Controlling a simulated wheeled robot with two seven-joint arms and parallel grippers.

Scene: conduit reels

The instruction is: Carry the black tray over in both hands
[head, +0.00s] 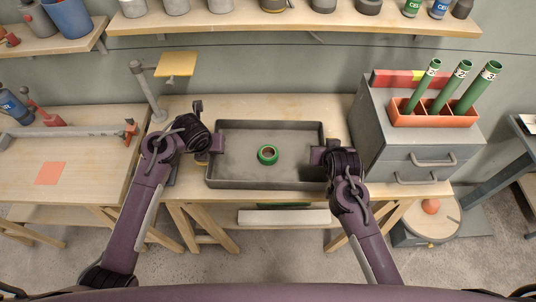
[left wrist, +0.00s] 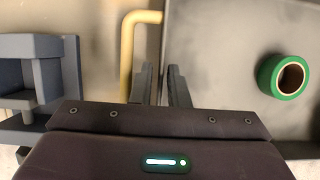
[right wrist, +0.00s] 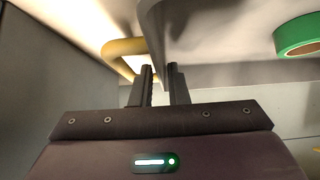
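The black tray (head: 230,185), dark grey here, lies level at the bench's front with a green ring-shaped reel (head: 268,155) inside it. Its yellow end handles show in the left wrist view (left wrist: 127,60) and the right wrist view (right wrist: 122,48). My left gripper (head: 212,150) is at the tray's left end, its fingers close together on either side of the end wall, beside the handle. My right gripper (head: 323,154) is at the right end, fingers equally close at that wall. Both look shut on the tray. The exact contact is partly hidden, and I cannot tell if the tray touches the bench.
A grey drawer cabinet (head: 405,160) stands close on the right, with an orange holder (head: 435,118) of green tubes on top. A side table (head: 85,185) with an orange square (head: 50,173) is at left. A post with a yellow plate (head: 176,64) stands behind left.

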